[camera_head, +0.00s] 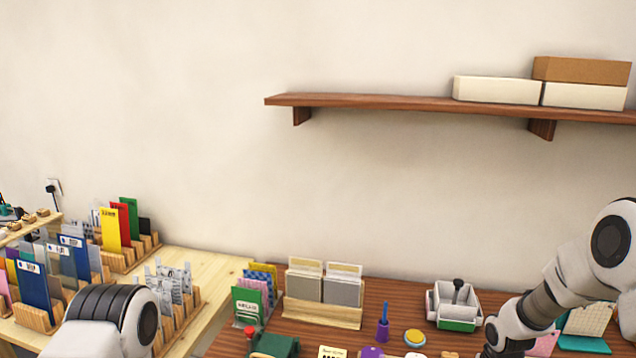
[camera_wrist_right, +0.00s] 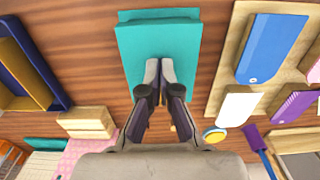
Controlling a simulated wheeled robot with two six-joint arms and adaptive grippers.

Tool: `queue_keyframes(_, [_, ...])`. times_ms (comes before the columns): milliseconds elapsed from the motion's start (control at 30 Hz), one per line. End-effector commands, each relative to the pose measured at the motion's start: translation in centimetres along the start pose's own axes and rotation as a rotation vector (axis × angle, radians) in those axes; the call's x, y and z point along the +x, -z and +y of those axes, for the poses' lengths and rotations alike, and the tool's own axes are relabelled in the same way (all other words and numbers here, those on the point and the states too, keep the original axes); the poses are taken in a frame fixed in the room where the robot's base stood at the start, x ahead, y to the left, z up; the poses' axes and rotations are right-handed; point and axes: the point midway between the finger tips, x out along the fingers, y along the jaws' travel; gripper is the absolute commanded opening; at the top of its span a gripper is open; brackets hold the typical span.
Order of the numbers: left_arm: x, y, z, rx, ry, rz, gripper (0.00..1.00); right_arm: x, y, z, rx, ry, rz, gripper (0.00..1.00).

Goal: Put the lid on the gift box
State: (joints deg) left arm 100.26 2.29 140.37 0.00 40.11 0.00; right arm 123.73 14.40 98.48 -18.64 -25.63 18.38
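A flat teal rectangular piece (camera_wrist_right: 135,48) lies on the wooden table in the right wrist view, with a darker teal strip along its far edge. I cannot tell whether it is the gift box or its lid. A dark blue open tray or box (camera_wrist_right: 52,88) with a tan inside is cut off at the left of that view. My right gripper (camera_wrist_right: 159,64) is over the teal piece, its fingertips together. Nothing shows between them, and contact with the teal piece is unclear. In the head view my left arm enters at lower left, its gripper out of frame.
In the wrist view, a wooden board (camera_wrist_right: 222,88) with coloured tags is at right, wooden blocks (camera_wrist_right: 86,122) at lower left. A shelf (camera_head: 380,103) holds boxes.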

Motion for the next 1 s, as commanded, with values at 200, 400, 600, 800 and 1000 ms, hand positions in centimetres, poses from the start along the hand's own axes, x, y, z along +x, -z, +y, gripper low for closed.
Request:
queue_keyframes(200, [0.19,0.0,0.0,0.0,0.0,0.0,0.35,0.37,0.01,0.0,0.0,0.0,0.0,0.0])
queue_keyframes(400, [0.33,0.0,0.0,0.0,0.0,0.0,0.35,0.66,0.01,-0.01,0.0,0.0,0.0,0.0])
queue_keyframes(600, [0.4,0.0,0.0,0.0,0.0,0.0,0.35,0.85,0.02,-0.01,0.0,0.0,0.001,0.0])
queue_keyframes(800, [0.4,0.0,0.0,0.0,0.0,0.0,0.35,0.87,-0.01,-0.01,0.0,0.0,0.0,0.0])
queue_keyframes(1000, [0.3,0.0,0.0,0.0,0.0,0.0,0.35,0.87,-0.03,0.0,0.0,0.0,-0.001,0.0])
